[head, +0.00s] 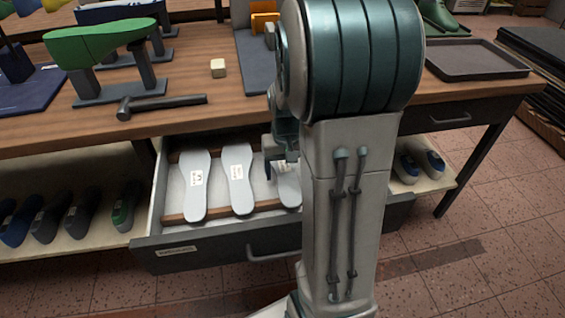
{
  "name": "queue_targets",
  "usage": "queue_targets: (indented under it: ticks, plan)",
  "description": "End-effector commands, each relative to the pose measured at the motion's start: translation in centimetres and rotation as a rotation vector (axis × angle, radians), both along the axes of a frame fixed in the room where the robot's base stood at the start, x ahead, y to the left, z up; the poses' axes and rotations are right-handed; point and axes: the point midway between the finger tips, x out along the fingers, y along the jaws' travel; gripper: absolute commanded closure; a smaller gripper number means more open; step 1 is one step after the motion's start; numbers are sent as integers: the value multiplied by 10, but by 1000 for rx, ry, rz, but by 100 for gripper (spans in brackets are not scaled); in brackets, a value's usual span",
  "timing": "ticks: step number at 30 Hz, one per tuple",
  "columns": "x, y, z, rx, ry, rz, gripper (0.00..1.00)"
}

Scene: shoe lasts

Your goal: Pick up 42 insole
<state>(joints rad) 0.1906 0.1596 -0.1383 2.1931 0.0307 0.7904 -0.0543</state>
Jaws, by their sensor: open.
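Pale grey insoles lie in the open drawer (160,246), each with a small white label. The left insole (194,205) and the middle insole (241,202) are in full view. The right insole (290,191) is partly hidden by my gripper and arm. The label print is too small to read, so I cannot tell which is 42. My gripper (279,170) is over the drawer, above or at the right insole. It is open, and my arm hides part of it. I cannot tell whether it touches the insole.
The workbench top (190,118) overhangs the drawer's back. On it are a hammer (165,103), a green last on a stand (95,42), a pale block (218,68) and a dark tray (476,60). Shoes (48,218) stand on the lower shelf. Tiled floor in front is clear.

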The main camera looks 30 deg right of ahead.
Motion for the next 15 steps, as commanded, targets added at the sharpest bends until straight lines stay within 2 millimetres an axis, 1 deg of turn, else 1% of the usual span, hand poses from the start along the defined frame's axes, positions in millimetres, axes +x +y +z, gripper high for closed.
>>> queue_targets:
  ticks: [11, 12, 14, 15]
  plan:
    - [0, 0, -2, 0, 0, 0, 26]
    - [0, 0, -2, 0, 0, 0, 38]
    - [0, 0, -2, 0, 0, 0, 54]
    - [0, 0, -2, 0, 0, 0, 65]
